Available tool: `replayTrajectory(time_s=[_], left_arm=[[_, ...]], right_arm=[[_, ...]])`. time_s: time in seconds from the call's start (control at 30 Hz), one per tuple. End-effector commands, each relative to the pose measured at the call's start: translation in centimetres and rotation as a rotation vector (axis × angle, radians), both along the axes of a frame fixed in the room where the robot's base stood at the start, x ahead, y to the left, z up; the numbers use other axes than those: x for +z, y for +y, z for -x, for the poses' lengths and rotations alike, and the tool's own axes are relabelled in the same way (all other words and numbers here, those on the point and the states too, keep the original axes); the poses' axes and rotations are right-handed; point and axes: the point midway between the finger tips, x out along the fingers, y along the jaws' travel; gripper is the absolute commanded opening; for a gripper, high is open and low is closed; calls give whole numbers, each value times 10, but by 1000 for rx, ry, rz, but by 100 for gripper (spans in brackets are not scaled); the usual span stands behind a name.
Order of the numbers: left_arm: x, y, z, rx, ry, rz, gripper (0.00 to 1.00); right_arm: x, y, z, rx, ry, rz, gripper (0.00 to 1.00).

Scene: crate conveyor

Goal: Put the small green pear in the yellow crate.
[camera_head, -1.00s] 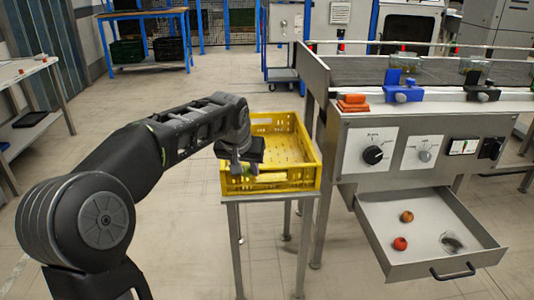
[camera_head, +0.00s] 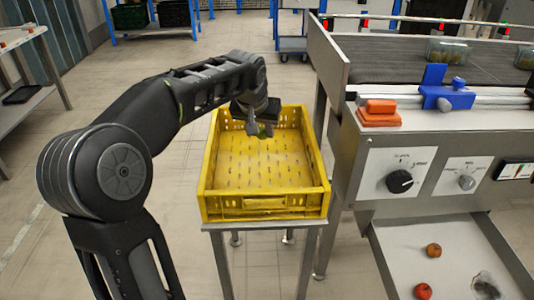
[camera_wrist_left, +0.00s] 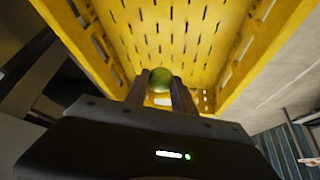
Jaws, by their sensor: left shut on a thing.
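The small green pear (camera_wrist_left: 160,80) is between the two fingers of my left gripper (camera_wrist_left: 160,92) in the left wrist view. In the head view the left gripper (camera_head: 260,130) hangs over the far part of the yellow crate (camera_head: 265,203), and a bit of the pear (camera_head: 265,131) shows at its fingertips. The gripper is shut on the pear, and the crate's slotted floor lies below or beyond it. The crate looks empty and stands on a metal stand. My right gripper is not in view.
To the right stands the conveyor machine (camera_head: 350,170) with dials, orange blocks (camera_head: 378,112) and a blue clamp (camera_head: 446,92). Its open drawer (camera_head: 395,250) holds two reddish fruits (camera_head: 433,250) and a dark, unclear item. A table stands at far left.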

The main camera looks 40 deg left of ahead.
Motion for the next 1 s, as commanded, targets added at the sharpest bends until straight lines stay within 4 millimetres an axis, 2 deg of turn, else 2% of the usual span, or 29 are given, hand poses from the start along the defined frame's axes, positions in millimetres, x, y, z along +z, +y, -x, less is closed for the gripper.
replayTrajectory(time_s=[0.37, 0.6, 0.7, 1.0], left_arm=[[-4, 0, 0, 0, 1, 0, 0], [-42, 0, 0, 0, 2, 1, 0], [-50, 0, 0, -1, 0, 0, 0], [-51, 0, 0, 0, 0, 0, 0]], right_arm=[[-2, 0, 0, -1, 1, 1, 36], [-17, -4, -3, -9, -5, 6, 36], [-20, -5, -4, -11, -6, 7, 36], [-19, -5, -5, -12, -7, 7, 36]])
